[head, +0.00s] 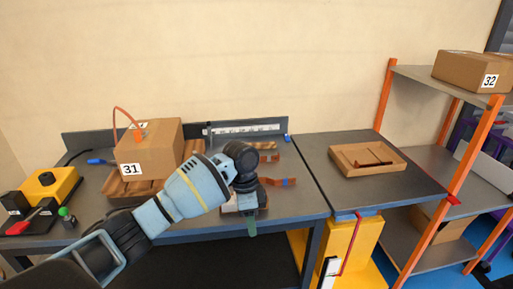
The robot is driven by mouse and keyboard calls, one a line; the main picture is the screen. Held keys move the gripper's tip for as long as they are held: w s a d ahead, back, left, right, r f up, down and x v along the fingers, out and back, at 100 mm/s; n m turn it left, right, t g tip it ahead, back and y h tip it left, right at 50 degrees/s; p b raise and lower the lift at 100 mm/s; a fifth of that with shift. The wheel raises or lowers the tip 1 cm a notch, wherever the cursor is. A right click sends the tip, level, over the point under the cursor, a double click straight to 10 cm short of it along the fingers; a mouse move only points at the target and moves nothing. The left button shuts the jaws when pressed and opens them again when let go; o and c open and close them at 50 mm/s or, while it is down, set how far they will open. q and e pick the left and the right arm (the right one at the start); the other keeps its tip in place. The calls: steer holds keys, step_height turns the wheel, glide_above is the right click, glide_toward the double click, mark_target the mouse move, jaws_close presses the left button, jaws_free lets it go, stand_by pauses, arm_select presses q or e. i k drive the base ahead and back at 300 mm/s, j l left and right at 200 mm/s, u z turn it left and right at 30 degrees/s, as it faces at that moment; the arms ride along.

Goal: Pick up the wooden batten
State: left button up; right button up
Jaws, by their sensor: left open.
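A light brown strip that looks like the wooden batten (262,147) lies flat near the back of the grey workbench, right of the middle. My left arm reaches in from the lower left across the bench. My left gripper (250,222) points down near the bench's front edge, nearer to me than the strip and apart from it. It is open, with nothing seen between its fingers. The wrist hides part of the bench behind it. My right gripper is not in view.
Copper-coloured pieces (279,182) lie just right of my wrist. A yellow control box (48,183) stands far left. A cardboard tray (351,172) is on the right table. Orange-posted shelving holds box 32 (466,70).

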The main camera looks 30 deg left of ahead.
mark_target(268, 144)
steer(key=i+j, duration=0.4)
steer(key=i, duration=0.15)
steer(key=i+j, duration=0.85)
steer(key=i, duration=0.3)
